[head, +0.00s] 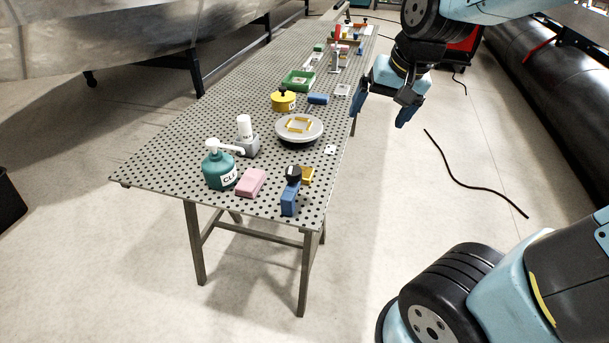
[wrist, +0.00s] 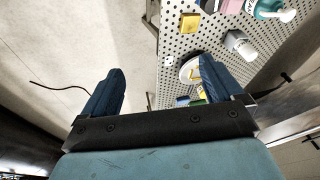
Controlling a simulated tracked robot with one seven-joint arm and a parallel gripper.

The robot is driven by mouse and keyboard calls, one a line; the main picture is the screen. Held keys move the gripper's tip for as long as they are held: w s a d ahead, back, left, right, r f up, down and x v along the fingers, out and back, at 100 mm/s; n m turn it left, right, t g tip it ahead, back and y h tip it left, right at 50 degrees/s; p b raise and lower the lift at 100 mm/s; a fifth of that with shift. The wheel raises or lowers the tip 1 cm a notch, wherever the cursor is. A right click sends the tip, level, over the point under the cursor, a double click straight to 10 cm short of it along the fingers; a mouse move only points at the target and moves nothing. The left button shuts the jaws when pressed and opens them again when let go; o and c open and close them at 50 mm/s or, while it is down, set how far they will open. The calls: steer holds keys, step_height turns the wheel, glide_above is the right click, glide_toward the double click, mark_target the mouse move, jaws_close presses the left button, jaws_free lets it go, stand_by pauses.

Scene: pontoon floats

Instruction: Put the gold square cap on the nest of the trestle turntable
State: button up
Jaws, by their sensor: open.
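The gold square cap (head: 308,174) lies on the perforated table near its front right corner, partly hidden behind a black-topped blue object. It also shows in the wrist view (wrist: 183,17), near the table's edge. The turntable (head: 286,136) is a round pale disc on a dark base farther back. Its nest (head: 299,125) is a raised gold square outline on top, with nothing seen inside it. In the wrist view, my right-hand finger partly hides the turntable (wrist: 186,72). My gripper (head: 381,108) is open and empty, out past the table's right edge and apart from both.
The blue object (head: 290,198) stands close to the cap. A pink block (head: 251,183), teal pump bottle (head: 219,171) and white-capped grey bottle (head: 246,139) stand left. A yellow pot (head: 283,101), blue block (head: 318,99) and green tray (head: 298,81) lie behind the turntable.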

steer(key=w+a+f+m+g+h, duration=0.1)
steer(key=w+a+f+m, duration=0.1)
steer(key=w+a+f, duration=0.65)
steer(key=t+h, duration=0.2)
steer(key=h, duration=0.1)
glide_toward(308, 171)
steer(key=shift+w+a+f, duration=0.25)
steer(key=shift+w+f, duration=0.15)
steer(key=shift+f, duration=0.3)
steer(key=shift+w+a+f, duration=0.2)
steer(key=shift+w+f, duration=0.25)
steer(key=shift+f, duration=0.25)
steer(key=shift+s+x, duration=0.2)
steer(key=shift+x, duration=0.8)
steer(key=shift+s+x, duration=0.15)
steer(key=shift+x, duration=1.6)
steer(key=shift+s, duration=0.1)
steer(key=c, duration=1.4)
steer(key=shift+r, duration=0.1)
